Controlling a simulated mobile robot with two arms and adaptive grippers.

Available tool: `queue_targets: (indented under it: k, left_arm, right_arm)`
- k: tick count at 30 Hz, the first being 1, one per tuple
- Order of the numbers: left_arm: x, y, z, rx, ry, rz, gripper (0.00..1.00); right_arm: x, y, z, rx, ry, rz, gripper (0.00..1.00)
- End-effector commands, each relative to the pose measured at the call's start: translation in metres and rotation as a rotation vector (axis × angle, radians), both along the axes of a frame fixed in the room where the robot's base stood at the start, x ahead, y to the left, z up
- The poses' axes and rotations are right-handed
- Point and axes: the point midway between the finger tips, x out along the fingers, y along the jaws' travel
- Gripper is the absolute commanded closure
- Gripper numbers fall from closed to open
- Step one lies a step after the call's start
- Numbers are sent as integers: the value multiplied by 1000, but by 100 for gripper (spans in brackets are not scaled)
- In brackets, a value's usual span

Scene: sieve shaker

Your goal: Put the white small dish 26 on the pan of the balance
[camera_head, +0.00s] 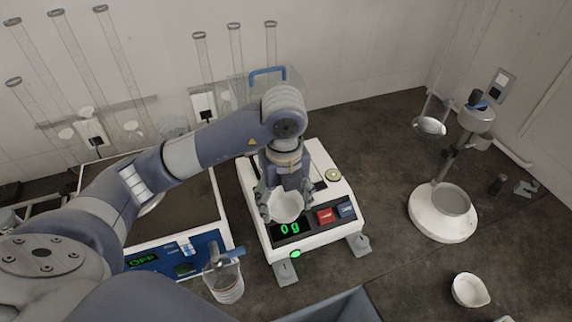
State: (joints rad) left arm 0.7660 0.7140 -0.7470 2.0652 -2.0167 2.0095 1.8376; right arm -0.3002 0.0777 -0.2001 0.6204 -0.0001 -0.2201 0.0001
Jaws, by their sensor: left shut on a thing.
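The balance (258,222) is a white box with a dark top and a green display reading 0g. My left gripper (286,204) points down over its top, with its fingers around a small white dish (287,207). The dish looks upright and lies over the pan area, just behind the display. The gripper is shut on the dish. The pan is largely hidden by my gripper and the dish, and I cannot tell whether the dish touches it. No number on the dish is readable. My right gripper is not in view.
Left of the balance is a blue-fronted device (160,258) showing OFF. A clear beaker (226,283) stands in front of it. Another white dish (469,291) lies at the lower right. A white-based stand (427,222) is at the right. Dark bench between is clear.

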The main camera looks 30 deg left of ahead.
Motion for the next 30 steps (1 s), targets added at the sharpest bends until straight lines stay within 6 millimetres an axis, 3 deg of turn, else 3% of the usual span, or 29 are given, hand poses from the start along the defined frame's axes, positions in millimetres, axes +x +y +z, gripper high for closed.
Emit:
queue_targets:
  k: [18,24,30]
  left_arm:
    - [111,57,-8,-1,2,11,56]
    - [134,69,-12,0,1,8,56]
    - [139,73,-20,0,4,7,56]
  right_arm:
    - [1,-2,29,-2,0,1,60]
    - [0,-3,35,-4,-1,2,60]
    - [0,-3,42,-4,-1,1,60]
